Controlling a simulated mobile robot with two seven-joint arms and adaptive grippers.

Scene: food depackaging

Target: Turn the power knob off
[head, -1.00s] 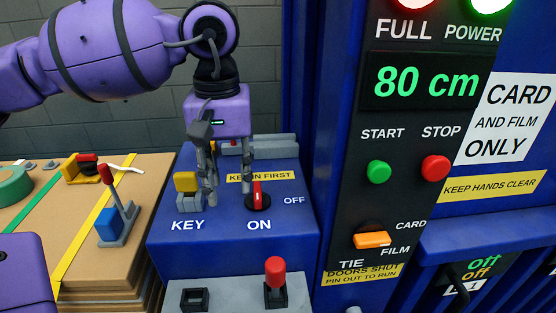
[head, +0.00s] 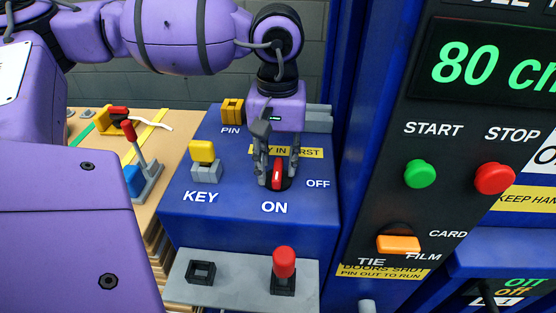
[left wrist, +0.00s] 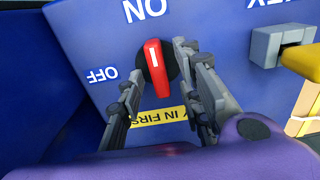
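The power knob (head: 277,179) is red on a round black base, on the sloped blue panel (head: 235,180). Its white mark points at the ON label (head: 274,207); the OFF label (head: 318,184) is to its right. My left gripper (head: 277,172) is at the knob, with one finger on each side. In the left wrist view, the knob (left wrist: 156,68) shows between the fingers of my left gripper (left wrist: 153,82). Gaps show beside the knob, so the fingers are open and not clamped on it. My right gripper is out of view.
The yellow key (head: 202,152) stands left of the knob, and a yellow PIN block (head: 232,110) is behind. A red lever (head: 284,264) is on the grey plate in front. The control column with the green START (head: 420,174) and red STOP (head: 494,178) buttons rises at right.

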